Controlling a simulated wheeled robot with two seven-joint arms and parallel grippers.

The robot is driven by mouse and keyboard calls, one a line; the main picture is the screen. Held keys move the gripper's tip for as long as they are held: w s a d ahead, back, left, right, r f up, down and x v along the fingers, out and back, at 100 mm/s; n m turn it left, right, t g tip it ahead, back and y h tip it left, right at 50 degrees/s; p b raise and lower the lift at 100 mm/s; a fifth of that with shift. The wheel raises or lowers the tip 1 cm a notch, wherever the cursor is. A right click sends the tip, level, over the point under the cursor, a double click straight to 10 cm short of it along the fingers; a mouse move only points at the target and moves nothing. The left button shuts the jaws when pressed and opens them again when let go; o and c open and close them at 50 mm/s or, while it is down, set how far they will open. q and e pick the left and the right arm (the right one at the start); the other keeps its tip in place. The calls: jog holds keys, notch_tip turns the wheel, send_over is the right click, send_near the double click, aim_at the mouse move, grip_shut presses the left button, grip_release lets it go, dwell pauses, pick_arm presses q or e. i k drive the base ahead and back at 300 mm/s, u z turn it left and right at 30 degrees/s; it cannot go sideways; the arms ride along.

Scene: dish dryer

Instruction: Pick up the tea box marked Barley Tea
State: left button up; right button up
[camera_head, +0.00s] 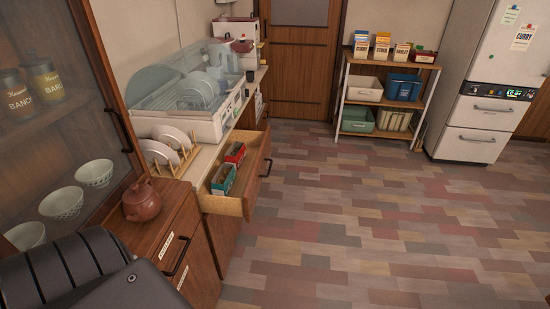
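Two dark canisters stand on a shelf in the cabinet at the far left. The one with the yellow label, whose visible letters read "BARL" (46,82), is on the right. The other, whose letters read "BANC" (15,95), is on its left. They appear to be behind the cabinet's glass door (60,145), which looks shut. Neither of my grippers shows. A dark part of my own body fills the lower left corner.
The door handle (119,130) is at the door's right edge. Bowls (62,203) sit on the lower shelf. A brown teapot (142,201) stands beside the cabinet. An open drawer (222,206) holding green and red boxes juts into the room. The floor (350,220) is clear.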

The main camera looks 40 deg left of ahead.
aim_at(222, 184)
jog(key=z, duration=0.1)
jog(key=i, duration=2.25)
jog(key=u, duration=3.1)
